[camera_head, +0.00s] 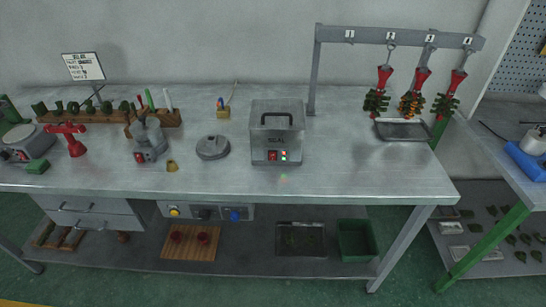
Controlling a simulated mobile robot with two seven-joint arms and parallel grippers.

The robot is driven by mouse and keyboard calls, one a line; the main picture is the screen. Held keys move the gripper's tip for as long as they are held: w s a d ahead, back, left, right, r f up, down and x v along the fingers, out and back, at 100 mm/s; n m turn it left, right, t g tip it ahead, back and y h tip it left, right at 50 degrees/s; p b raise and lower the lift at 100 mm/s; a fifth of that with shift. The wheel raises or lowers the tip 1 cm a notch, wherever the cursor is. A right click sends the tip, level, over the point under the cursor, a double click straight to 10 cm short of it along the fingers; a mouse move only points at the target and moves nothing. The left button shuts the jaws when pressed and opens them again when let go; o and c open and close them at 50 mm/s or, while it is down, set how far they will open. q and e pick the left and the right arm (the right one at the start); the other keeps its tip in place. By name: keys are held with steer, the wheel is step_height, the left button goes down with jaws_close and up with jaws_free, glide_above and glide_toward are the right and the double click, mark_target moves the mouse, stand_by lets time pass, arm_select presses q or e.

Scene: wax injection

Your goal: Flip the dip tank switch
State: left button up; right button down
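A grey metal box with a black handle on its lid, which looks like the dip tank (277,122), stands on the workbench right of the middle. Its lid is on. Low on its front are a small red switch (272,156) and red and green lights (284,156) beside it. The switch is too small to tell its position. Neither of my grippers is in view.
A grey round lid (212,148) lies left of the box, then a small pot with a red switch (148,143) and a red stand (73,140). A rack (400,37) with hanging red-and-green wax trees stands at the right over a tray (403,131). The bench front is mostly clear.

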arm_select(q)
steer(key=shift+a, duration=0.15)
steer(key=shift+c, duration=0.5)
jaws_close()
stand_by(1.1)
